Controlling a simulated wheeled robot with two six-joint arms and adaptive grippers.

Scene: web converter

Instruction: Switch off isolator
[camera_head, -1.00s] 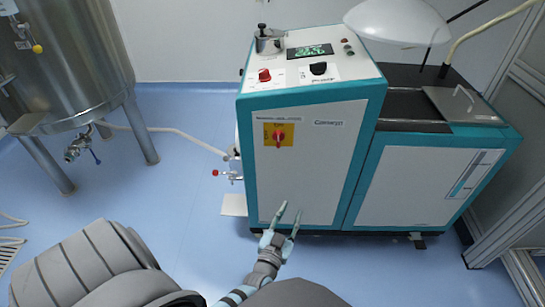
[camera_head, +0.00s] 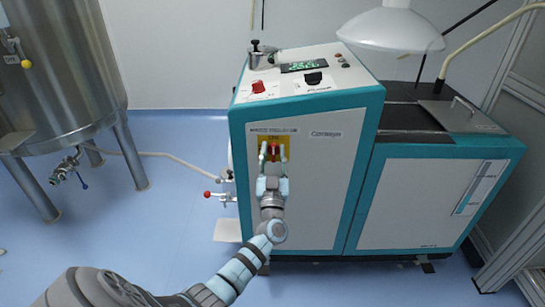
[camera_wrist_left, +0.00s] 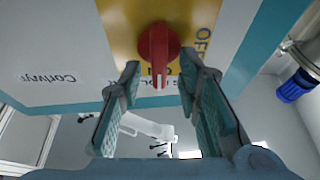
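The isolator is a red rotary knob (camera_head: 272,151) on a yellow plate (camera_head: 287,141) on the machine's white front panel. In the left wrist view the red knob (camera_wrist_left: 158,46) shows close up, its handle in line with the "ON" lettering; "OFF" lettering is at the plate's side. My left gripper (camera_head: 273,160) is in front of the plate. In the left wrist view its fingers (camera_wrist_left: 162,76) are spread, one on each side of the handle's end, with visible gaps to it. My right gripper is not in view.
The teal and white machine (camera_head: 310,210) has a red button (camera_head: 258,87) and display (camera_head: 304,66) on top. A valve with a red handle (camera_head: 208,194) sticks out at its left side. A steel tank (camera_head: 65,70) stands at far left. Blue floor between them is mostly clear.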

